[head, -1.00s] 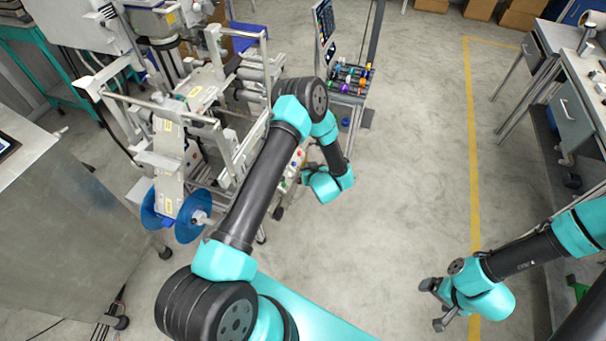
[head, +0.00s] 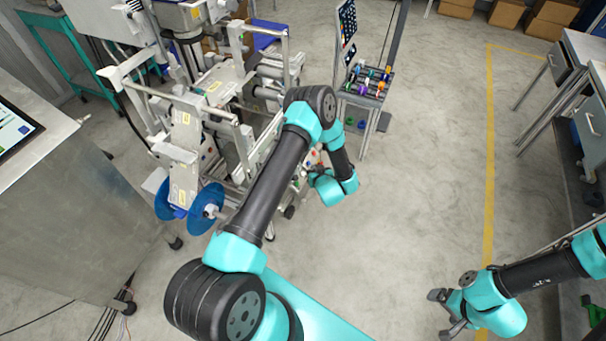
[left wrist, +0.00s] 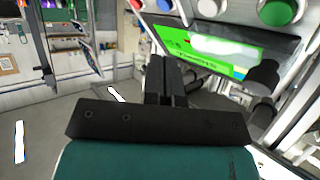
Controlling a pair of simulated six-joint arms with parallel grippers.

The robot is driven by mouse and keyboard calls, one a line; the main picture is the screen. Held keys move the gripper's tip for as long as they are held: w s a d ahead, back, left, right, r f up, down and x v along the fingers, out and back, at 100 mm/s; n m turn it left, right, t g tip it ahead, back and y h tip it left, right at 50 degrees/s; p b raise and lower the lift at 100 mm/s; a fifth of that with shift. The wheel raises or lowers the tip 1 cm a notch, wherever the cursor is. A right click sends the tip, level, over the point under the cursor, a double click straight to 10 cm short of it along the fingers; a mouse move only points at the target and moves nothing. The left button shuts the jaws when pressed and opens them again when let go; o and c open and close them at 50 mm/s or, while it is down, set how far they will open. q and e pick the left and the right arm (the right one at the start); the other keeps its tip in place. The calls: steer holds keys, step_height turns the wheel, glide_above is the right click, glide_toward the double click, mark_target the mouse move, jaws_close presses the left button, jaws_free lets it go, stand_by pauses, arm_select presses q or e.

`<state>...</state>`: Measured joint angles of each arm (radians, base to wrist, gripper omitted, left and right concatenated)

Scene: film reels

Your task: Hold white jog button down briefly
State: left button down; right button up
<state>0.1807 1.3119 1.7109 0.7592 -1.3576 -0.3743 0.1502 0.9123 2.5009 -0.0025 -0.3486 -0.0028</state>
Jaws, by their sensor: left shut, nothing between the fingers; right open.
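The machine's control panel shows in the left wrist view with a row of buttons along the top edge. A pale, white-looking button (left wrist: 209,8) sits there, cut by the frame edge, between a blue button (left wrist: 165,4) and a green button (left wrist: 279,11). My left gripper (left wrist: 167,72) is shut and empty, its fingertips below the row and in front of a green-lit display (left wrist: 215,52). I cannot tell whether they touch the panel. In the head view my left gripper (head: 314,174) is beside the machine's right side. My right gripper (head: 441,313) is open and empty over the floor.
The film machine (head: 215,115) with blue reels (head: 207,208) stands left of my left arm. A stand with coloured items (head: 369,80) is beyond it. A metal cabinet (head: 75,225) is at left, desks (head: 590,115) at right. The middle floor is clear.

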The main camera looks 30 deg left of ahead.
mark_target(304, 179)
arm_select(q)
steer(key=shift+s+a+f, duration=0.15)
steer(key=shift+a+f, duration=0.6)
steer(key=shift+f, duration=0.05)
steer(key=shift+s+a+f, duration=0.1)
steer(key=shift+a+f, duration=0.65)
steer(key=shift+a+f, duration=0.1)
stand_by(0.9)
steer(key=shift+a+f, duration=0.35)
stand_by(0.8)
steer(key=shift+s+a+f, duration=0.35)
steer(key=shift+f, duration=0.05)
stand_by(1.3)
steer(key=shift+d+r, duration=0.1)
steer(key=shift+r, duration=0.05)
steer(key=shift+d+r, duration=0.35)
steer(key=shift+r, duration=0.3)
steer(key=shift+w, duration=0.1)
